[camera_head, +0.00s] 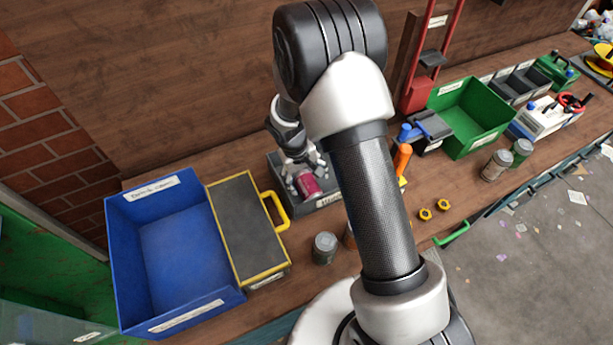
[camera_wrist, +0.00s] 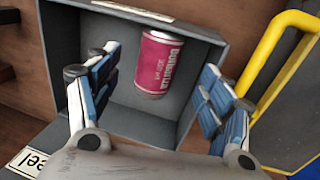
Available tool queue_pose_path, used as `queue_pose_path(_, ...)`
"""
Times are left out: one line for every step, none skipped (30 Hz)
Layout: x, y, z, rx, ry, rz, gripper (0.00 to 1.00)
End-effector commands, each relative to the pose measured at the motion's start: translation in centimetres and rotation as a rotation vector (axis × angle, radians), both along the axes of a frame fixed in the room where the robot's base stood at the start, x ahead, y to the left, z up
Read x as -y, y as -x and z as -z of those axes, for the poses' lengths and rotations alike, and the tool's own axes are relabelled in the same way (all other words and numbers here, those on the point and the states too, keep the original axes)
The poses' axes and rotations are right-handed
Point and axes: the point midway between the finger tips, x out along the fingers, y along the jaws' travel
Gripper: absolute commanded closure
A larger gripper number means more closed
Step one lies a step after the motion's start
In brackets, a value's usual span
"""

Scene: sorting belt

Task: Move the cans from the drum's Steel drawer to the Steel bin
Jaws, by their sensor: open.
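A dark red can (camera_head: 307,183) is at the grey box (camera_head: 326,201) in the middle of the bench. In the wrist view the can (camera_wrist: 159,62) appears in front of the box's inside, near one wall (camera_wrist: 190,32). I cannot tell if it touches the floor. A partly cut-off label on the box ends in "eel" (camera_wrist: 28,163). My gripper (camera_head: 305,170) is above the box, fingers spread wide; in the wrist view the can lies between the open fingers (camera_wrist: 155,90), apart from both. I cannot tell whether this box is drawer or bin.
A blue bin (camera_head: 180,245) and a yellow-edged dark case (camera_head: 247,230) stand left. A grey can (camera_head: 325,247) stands in front of the box. Right are a green bin (camera_head: 470,115), more cans (camera_head: 496,165) and yellow rings (camera_head: 425,214). My arm hides part of the bench.

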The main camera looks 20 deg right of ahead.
Motion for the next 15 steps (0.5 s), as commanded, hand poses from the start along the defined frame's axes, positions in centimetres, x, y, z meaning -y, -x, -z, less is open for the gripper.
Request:
queue_pose_path(0.0, 0.0, 0.0, 0.000, 0.000, 0.000, 0.27)
queue_pose_path(0.0, 0.0, 0.0, 0.000, 0.000, 0.000, 0.27)
queue_pose_path(0.0, 0.0, 0.0, 0.000, 0.000, 0.000, 0.27)
queue_pose_path(0.0, 0.0, 0.0, 0.000, 0.000, 0.000, 0.27)
queue_pose_path(0.0, 0.0, 0.0, 0.000, 0.000, 0.000, 0.27)
queue_pose_path(0.0, 0.0, -0.1, 0.000, 0.000, 0.000, 0.27)
queue_pose_path(0.0, 0.0, -0.2, 0.000, 0.000, 0.000, 0.27)
queue_pose_path(0.0, 0.0, -0.3, 0.000, 0.000, 0.000, 0.27)
queue_pose_path(0.0, 0.0, -0.5, 0.000, 0.000, 0.000, 0.27)
queue_pose_path(0.0, 0.0, -0.8, 0.000, 0.000, 0.000, 0.27)
queue_pose_path(0.0, 0.0, -1.1, 0.000, 0.000, 0.000, 0.27)
queue_pose_path(0.0, 0.0, -1.6, 0.000, 0.000, 0.000, 0.27)
queue_pose_path(-0.1, -0.1, -2.1, 0.003, -0.001, -0.001, 0.27)
queue_pose_path(-0.2, -0.1, -2.7, 0.005, 0.000, 0.000, 0.27)
queue_pose_path(-0.4, -0.1, -3.6, 0.006, 0.000, 0.000, 0.27)
